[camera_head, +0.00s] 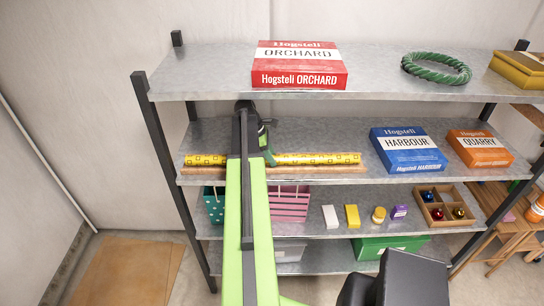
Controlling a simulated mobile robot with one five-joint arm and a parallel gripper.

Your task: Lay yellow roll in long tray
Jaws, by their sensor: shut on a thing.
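A yellow roll (318,158) with dark markings lies level along the front of the second shelf. A long, low tan wooden strip, which looks like the long tray (340,169), runs along the shelf edge directly below it. Both extend left and right of my arm. My gripper (268,157) is at the middle of the roll, shut on it, its tips partly hidden by my green arm. I cannot tell whether the roll rests in the tray or is held just above it.
A blue box (408,150) and an orange box (479,148) stand right on the same shelf. A red box (299,65) and a green wreath (436,69) are on the shelf above. Below are a teal dotted bin (213,205), a pink bin (290,203) and a divided wooden box (445,207).

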